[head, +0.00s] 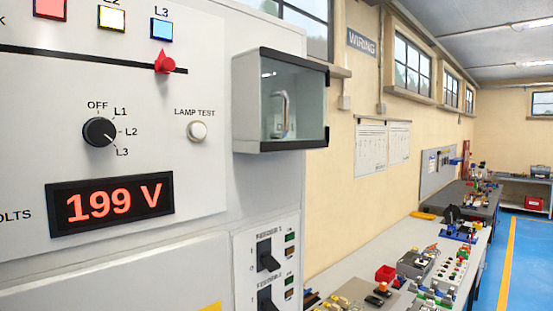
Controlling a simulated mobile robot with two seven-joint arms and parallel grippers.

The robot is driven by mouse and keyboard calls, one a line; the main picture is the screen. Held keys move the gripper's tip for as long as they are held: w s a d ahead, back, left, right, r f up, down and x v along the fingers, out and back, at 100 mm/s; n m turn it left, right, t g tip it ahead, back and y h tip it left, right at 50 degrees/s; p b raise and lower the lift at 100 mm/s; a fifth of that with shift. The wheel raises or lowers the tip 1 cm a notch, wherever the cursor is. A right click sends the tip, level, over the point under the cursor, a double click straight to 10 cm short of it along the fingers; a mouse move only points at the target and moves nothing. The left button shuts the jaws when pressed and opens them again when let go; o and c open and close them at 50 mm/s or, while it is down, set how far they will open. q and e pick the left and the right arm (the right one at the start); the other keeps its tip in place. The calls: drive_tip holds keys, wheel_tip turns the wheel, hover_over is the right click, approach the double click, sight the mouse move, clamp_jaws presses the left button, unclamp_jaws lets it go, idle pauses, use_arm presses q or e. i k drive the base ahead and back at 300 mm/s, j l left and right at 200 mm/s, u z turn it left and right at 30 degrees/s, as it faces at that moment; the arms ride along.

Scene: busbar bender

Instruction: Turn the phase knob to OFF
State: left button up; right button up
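The phase knob (99,132) is a round black dial on the light grey panel at the left of the head view. The labels OFF, L1, L2 and L3 stand around it, with OFF above it. Its pale pointer mark appears to aim to the lower right, towards L3. The red display (111,204) below it reads 199 V. Neither of my grippers shows in this view, and nothing touches the knob.
A white lamp test button (197,131) is right of the knob. A red slider (165,63) sits above. A glass-fronted box (281,100) juts out at the panel's right. Black switches (268,256) are below. A cluttered bench (345,262) runs along the wall.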

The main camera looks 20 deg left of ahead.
sight(98, 132)
drive_tip(key=j+u, duration=0.1)
drive_tip(key=u, duration=0.25)
drive_tip(key=j+u, duration=0.1)
drive_tip(key=u, duration=0.3)
drive_tip(key=j+u, duration=0.1)
drive_tip(key=u, duration=0.25)
